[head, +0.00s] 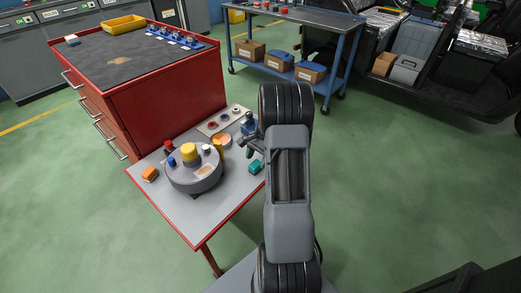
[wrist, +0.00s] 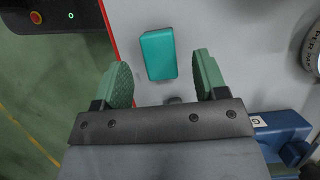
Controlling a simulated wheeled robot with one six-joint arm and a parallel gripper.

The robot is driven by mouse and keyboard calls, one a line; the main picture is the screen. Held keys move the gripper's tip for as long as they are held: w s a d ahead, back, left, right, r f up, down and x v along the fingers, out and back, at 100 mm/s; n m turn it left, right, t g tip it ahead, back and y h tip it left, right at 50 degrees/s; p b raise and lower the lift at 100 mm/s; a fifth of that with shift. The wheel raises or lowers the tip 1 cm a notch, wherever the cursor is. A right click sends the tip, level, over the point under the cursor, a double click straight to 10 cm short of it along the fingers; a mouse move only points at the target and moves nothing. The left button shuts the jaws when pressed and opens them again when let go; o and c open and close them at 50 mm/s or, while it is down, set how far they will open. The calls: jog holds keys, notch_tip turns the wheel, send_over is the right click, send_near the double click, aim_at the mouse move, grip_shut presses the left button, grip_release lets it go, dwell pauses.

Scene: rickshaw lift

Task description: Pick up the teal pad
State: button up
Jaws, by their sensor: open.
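The teal pad (head: 256,167) lies on the grey top of the red-edged table (head: 222,214), close to its right edge. In the wrist view the teal pad (wrist: 158,54) is a rounded block lying flat, ahead of and between the two green fingers. My gripper (wrist: 163,78) is open and empty, with the pad apart from both fingers. In the head view my gripper (head: 245,148) is small and partly hidden by my arm, near the table's right side.
A round grey turntable (head: 195,182) holds a yellow knob and several small pieces. An orange block (head: 150,174) lies at the table's left. A blue device (wrist: 285,135) stands close to the gripper. A red drawer cabinet (head: 170,95) adjoins the table behind. Green floor is free at right.

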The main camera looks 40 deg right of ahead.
aim_at(256, 164)
jog(key=shift+b+x, duration=0.3)
jog(key=shift+x, duration=1.25)
jog(key=c, duration=1)
jog(key=shift+s, duration=0.15)
jog(key=shift+s+d+p, duration=0.25)
jog(key=shift+s, duration=0.8)
jog(key=shift+s+d+p, duration=0.2)
jog(key=shift+s, duration=0.85)
